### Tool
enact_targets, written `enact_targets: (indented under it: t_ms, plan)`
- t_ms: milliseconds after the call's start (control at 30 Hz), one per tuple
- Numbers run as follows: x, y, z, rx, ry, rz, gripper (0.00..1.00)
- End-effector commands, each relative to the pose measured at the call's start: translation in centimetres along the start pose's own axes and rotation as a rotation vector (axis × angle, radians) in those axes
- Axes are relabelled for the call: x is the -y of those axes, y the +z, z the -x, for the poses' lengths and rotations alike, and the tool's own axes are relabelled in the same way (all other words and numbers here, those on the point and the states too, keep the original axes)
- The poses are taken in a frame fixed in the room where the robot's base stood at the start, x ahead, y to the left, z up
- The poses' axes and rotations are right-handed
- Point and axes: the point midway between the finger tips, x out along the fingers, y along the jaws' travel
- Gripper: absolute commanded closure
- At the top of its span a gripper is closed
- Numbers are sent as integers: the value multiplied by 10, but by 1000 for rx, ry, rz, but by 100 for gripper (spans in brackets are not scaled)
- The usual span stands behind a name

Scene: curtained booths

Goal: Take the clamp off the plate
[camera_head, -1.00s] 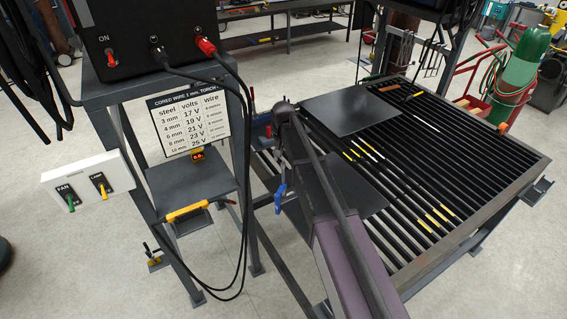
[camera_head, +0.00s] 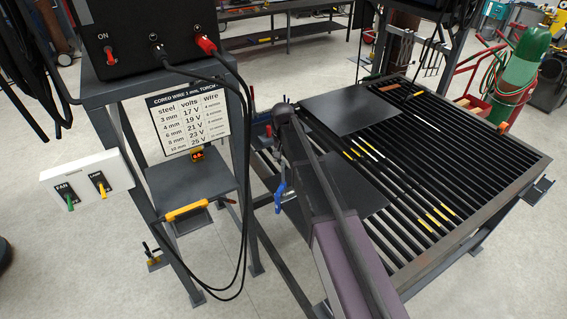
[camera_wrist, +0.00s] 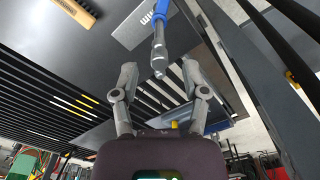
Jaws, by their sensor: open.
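The clamp, with a blue body and a grey metal screw (camera_wrist: 158,45), shows at the top middle of the wrist view. Its screw end lies between the fingertips of my gripper (camera_wrist: 159,72), which is open with a finger to each side. More blue shows behind the right finger; I cannot tell how it joins. In the head view a blue handle (camera_head: 280,197) hangs beside the table's near left edge. A dark plate (camera_head: 345,187) lies on the slatted table, partly hidden by my arm. My gripper cannot be made out in the head view.
A second dark plate (camera_head: 350,105) lies farther back on the slatted table (camera_head: 480,160). A stand with a black power unit (camera_head: 150,35), hanging cables and a settings sign (camera_head: 188,118) is close on the left. A green cylinder (camera_head: 525,60) stands behind right.

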Motion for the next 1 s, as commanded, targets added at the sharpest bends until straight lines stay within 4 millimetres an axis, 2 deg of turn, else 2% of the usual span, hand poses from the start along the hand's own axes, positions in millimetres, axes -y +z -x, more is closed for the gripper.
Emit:
enact_targets:
  t_ms: [533, 967, 1000]
  plan:
    - [0, 0, -21, 0, 0, 0, 42]
    - [0, 0, -23, 0, 0, 0, 42]
    - [0, 0, -23, 0, 0, 0, 54]
